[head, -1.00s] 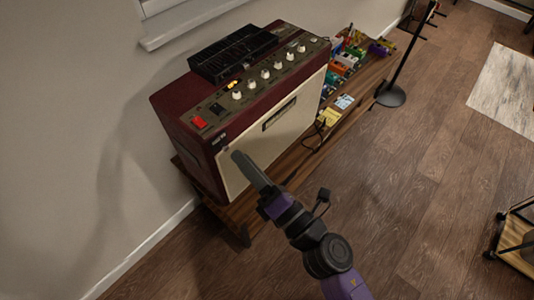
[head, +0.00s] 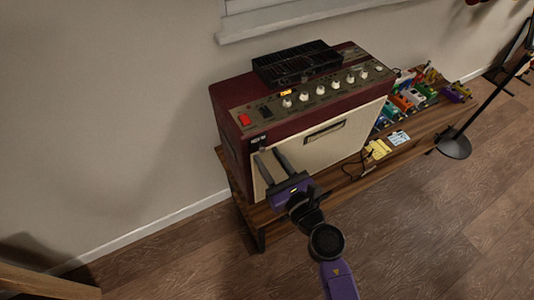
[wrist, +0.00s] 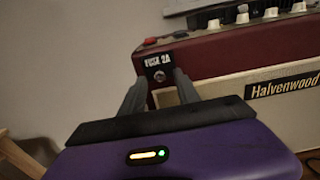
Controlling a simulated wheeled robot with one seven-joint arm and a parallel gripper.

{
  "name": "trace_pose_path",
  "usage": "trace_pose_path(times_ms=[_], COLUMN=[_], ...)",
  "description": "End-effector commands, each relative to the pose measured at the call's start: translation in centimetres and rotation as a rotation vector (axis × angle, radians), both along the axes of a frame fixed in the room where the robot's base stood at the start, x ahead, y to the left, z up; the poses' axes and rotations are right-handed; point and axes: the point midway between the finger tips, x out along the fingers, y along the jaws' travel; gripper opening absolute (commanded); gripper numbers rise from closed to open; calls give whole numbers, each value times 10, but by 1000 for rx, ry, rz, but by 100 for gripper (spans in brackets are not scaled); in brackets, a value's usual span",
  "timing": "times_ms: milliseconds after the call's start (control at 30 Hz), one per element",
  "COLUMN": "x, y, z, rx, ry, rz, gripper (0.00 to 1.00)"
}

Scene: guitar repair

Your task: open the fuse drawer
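The fuse drawer is a small dark plate labelled "FUSE 2A" with a round metallic knob (wrist: 159,75), on the front left corner of the maroon amplifier (head: 228,122). The label also shows in the head view (head: 259,142). My gripper (head: 269,160) is in front of the amplifier's left front, its two fingers parted. In the wrist view the open fingers (wrist: 158,88) stand to the left and right of the knob. I cannot tell whether the fingertips reach past it; nothing appears held. The drawer looks flush with the front.
The amplifier stands on a low wooden bench (head: 365,170), with a black slatted unit (head: 297,64) on top. Several coloured pedals (head: 408,101) and a cable lie to its right. A stand with a round base (head: 453,145) is farther right. Open floor lies in front.

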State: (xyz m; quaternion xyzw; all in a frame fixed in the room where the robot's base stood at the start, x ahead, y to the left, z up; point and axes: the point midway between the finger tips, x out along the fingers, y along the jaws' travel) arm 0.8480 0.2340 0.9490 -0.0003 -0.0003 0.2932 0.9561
Motion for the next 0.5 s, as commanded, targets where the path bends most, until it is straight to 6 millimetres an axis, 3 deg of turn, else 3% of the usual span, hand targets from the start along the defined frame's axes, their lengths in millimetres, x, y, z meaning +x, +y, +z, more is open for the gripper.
trace_pose_path(times_ms=[200,467,500], x=[13,14,14], y=[9,9,9], z=[0,0,0], rx=[0,1,1], ry=[0,1,1], rz=[-1,-1,-1], gripper=[38,38,31])
